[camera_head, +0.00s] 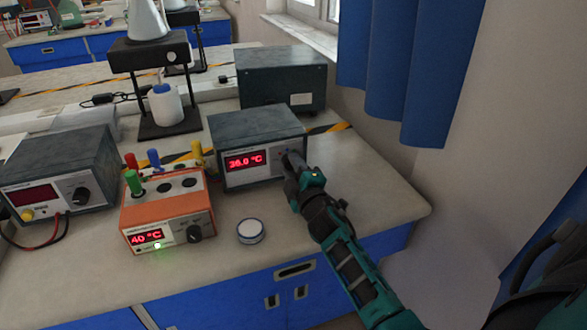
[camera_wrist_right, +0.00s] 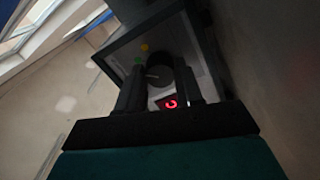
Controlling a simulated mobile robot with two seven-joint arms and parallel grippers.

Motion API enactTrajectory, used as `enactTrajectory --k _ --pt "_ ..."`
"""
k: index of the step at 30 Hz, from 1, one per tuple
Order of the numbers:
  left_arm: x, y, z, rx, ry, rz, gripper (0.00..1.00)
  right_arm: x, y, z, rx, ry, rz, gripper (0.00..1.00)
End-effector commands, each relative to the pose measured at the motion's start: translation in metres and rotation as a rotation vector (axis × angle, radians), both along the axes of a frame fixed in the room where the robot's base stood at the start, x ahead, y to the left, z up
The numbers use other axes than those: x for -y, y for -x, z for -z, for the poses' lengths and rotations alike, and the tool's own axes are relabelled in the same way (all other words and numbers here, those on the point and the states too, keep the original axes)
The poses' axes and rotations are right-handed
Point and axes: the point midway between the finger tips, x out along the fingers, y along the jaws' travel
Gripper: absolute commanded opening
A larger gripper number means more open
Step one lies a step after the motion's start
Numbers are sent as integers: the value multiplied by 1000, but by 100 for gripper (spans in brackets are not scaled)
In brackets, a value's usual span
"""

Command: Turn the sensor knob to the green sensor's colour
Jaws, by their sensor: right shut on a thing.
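The grey meter box (camera_head: 255,128) shows a red display (camera_head: 245,161) reading 36.0 °C. My right gripper (camera_head: 292,162) is at the right of its front panel and is shut on the dark sensor knob (camera_wrist_right: 158,78). In the right wrist view the knob sits between the fingers (camera_wrist_right: 165,92), with its pale pointer line turned to the left. A green dot (camera_wrist_right: 137,60) and a yellow dot (camera_wrist_right: 144,47) lie beside it. My left gripper is out of view.
A round white lidded tin (camera_head: 250,231) lies in front. Another grey box (camera_head: 60,165) with a knob is at left. A blue curtain (camera_head: 410,70) hangs behind right.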

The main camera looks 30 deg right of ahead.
Motion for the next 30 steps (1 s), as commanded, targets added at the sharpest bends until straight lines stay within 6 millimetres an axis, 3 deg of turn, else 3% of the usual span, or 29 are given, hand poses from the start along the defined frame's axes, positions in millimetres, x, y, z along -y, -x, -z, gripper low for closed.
enactTrajectory --k 7,8,15,25,30 --pt "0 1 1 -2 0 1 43 1 0 0 -2 0 2 5" --pt "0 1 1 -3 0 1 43 1 0 0 -2 1 2 36" --pt "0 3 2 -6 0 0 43 0 0 0 -1 1 1 59" --pt "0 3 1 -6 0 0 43 -1 3 0 -1 1 0 61" --pt "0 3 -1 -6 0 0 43 -6 24 1 -3 1 0 61"
